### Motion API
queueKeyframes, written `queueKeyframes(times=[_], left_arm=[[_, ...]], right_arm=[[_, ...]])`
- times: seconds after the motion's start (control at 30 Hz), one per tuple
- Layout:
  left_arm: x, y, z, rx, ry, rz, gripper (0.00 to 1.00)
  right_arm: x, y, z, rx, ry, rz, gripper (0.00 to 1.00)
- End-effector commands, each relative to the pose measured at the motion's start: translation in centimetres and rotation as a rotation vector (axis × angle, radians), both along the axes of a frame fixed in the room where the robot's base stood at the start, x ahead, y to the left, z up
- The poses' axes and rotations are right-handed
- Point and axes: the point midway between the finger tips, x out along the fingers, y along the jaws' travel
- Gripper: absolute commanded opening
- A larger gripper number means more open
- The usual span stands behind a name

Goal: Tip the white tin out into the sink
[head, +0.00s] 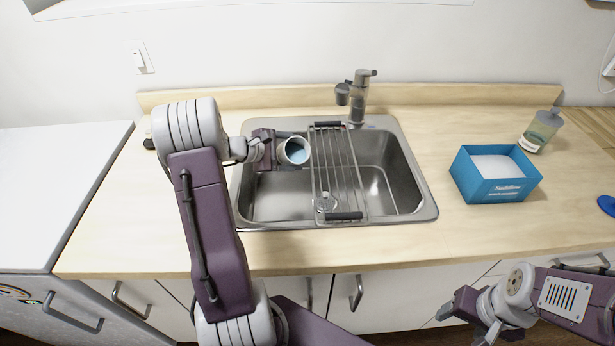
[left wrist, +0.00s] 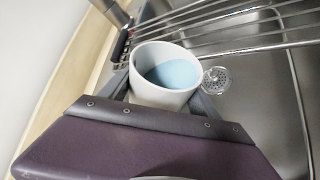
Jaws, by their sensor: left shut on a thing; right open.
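The white tin (head: 296,151) is in my left gripper (head: 283,150), over the left part of the sink (head: 265,205). The tin leans, its mouth facing the head camera, and something light blue shows inside. In the left wrist view the tin (left wrist: 160,97) sits between the fingers of my left gripper (left wrist: 165,98), with the blue contents low inside it. The drain (left wrist: 216,80) shows beside it in that view. My right gripper (head: 460,309) is open and empty, low at the right, in front of the cabinets.
A wire rack (head: 340,175) lies across the middle of the sink, just right of the tin. The faucet (head: 358,95) stands behind the sink. A blue box (head: 495,188) and a bottle (head: 541,130) stand on the counter at the right. The counter left of the sink is mostly clear.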

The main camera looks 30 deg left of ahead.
Motion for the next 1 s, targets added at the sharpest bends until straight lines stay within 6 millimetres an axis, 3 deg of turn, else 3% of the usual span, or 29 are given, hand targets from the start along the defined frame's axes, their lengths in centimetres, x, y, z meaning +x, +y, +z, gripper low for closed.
queueKeyframes(times=[1.0], left_arm=[[-0.1, -0.1, 0.7, 0.12, -0.067, 0.001, 0.07]], right_arm=[[0.0, 0.0, -2.3, 0.0, 0.0, 0.0, 0.65]])
